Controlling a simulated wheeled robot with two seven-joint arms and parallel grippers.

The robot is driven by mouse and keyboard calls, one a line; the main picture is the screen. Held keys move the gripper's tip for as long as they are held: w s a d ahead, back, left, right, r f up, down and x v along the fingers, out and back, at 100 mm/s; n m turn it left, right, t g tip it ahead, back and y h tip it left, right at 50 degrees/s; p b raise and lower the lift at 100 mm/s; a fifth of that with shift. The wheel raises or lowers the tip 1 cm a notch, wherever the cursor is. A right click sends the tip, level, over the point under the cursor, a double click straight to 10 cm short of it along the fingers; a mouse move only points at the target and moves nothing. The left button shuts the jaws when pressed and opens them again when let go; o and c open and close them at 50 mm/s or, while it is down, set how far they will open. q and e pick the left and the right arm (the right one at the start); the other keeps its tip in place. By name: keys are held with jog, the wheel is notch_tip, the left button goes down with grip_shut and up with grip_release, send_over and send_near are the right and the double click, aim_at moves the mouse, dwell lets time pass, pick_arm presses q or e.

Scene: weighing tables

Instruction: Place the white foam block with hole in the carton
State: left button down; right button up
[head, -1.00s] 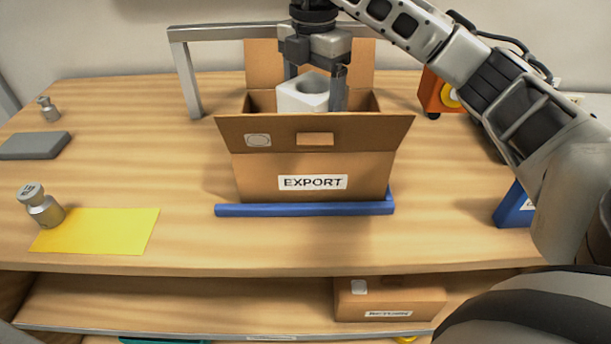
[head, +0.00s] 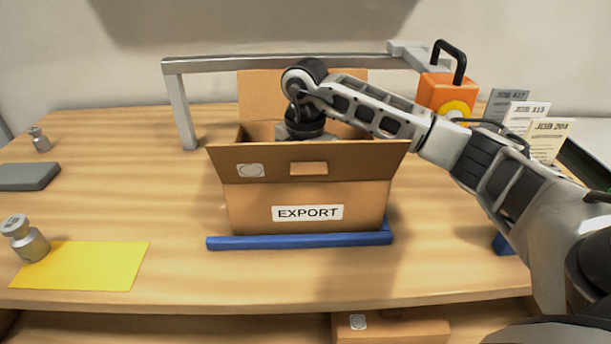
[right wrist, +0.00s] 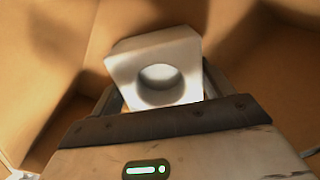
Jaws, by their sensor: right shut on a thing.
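The open carton (head: 250,200), labelled EXPORT, stands on the table with its flaps up. My right arm reaches down into it from the right, and the carton's front hides the gripper's fingers in the head view. In the right wrist view, my right gripper (right wrist: 162,98) is shut on the white foam block (right wrist: 127,68), whose round hole faces the camera. Brown carton walls (right wrist: 45,60) surround the block. Whether the block touches the carton floor I cannot tell. My left gripper is not in view.
A blue strip (head: 300,241) borders the carton's front. A grey metal frame (head: 180,110) rises behind. A yellow sheet (head: 85,265) and metal weight (head: 26,243) lie left. An orange device (head: 440,92) and cards (head: 548,138) stand right.

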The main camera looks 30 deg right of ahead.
jog(key=shift+f, duration=0.2)
jog(key=o, duration=0.9)
jog(key=shift+r, duration=0.1)
jog(key=shift+r, duration=0.1)
notch_tip(320, 180, up, 12)
jog(key=shift+r+p, duration=0.1)
jog(key=shift+p, duration=0.2)
